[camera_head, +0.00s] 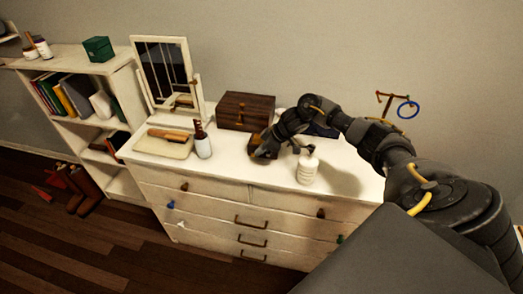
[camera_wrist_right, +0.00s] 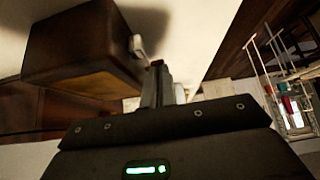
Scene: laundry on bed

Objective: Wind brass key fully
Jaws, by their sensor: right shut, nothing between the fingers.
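My right gripper (camera_head: 258,153) reaches over the dresser top from the right. Its fingers are shut and empty in the right wrist view (camera_wrist_right: 158,75). A brown wooden box with a tan face (camera_wrist_right: 85,40) is close beside the fingertips in that view. A small pale fitting (camera_wrist_right: 137,46) sticks out of the box's side near the fingertips; I cannot tell whether it is the brass key. Touching or apart is unclear. In the head view, a small yellow-brown thing (camera_head: 259,138) shows partly behind the gripper. My left gripper is not in view.
A stand with a blue ring (camera_head: 408,109) is behind my arm.

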